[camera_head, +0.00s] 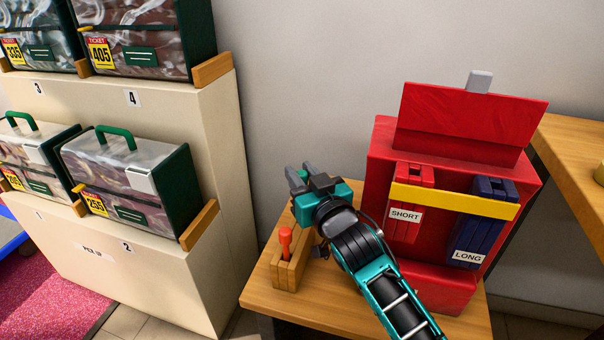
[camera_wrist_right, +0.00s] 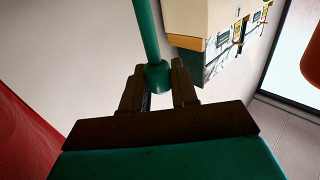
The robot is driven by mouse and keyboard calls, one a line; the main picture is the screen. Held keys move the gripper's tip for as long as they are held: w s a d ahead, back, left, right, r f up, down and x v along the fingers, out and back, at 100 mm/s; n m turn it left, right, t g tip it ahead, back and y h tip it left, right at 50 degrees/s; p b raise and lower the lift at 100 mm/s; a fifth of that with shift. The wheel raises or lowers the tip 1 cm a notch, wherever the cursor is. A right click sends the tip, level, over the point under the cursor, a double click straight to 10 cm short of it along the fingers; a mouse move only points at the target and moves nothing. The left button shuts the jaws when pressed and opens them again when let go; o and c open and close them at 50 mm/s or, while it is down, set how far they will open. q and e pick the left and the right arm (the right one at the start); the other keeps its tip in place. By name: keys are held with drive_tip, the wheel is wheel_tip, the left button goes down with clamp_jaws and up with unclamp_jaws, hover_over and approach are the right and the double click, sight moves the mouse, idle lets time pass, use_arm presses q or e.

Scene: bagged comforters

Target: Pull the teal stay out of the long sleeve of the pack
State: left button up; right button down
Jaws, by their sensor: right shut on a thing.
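My right gripper (camera_head: 309,180) is raised above the wooden side table, left of the red stand. In the right wrist view its fingers (camera_wrist_right: 159,92) are shut on a teal-green rod (camera_wrist_right: 148,30) with a thicker collar at the fingertips. The rod runs up out of that picture, so its far end is hidden. I cannot tell whether this rod is the stay, and it does not show clearly in the head view. Several bagged packs (camera_head: 122,168) with dark green ends stand on the stepped shelf. No long sleeve can be made out. My left gripper is not in view.
The red stand (camera_head: 455,155) holds red pieces marked SHORT (camera_head: 405,215) and blue pieces marked LONG (camera_head: 470,257). A wooden block (camera_head: 290,270) with an orange-handled tool (camera_head: 286,240) sits on the side table (camera_head: 262,297). A wooden counter (camera_head: 575,150) is at right.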

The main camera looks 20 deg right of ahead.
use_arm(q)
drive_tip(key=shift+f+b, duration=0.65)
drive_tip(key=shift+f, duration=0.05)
use_arm(e)
drive_tip(key=shift+f, duration=1.1)
drive_tip(key=c, duration=0.8)
unclamp_jaws()
use_arm(q)
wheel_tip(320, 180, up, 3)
drive_tip(key=p, duration=0.2)
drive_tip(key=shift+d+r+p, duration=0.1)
drive_tip(key=shift+p, duration=0.3)
use_arm(e)
drive_tip(key=s, duration=0.4)
drive_tip(key=s+d, duration=0.1)
drive_tip(key=s, duration=0.7)
drive_tip(key=shift+s+d, duration=0.3)
drive_tip(key=shift+s, duration=0.1)
drive_tip(key=shift+s, duration=0.1)
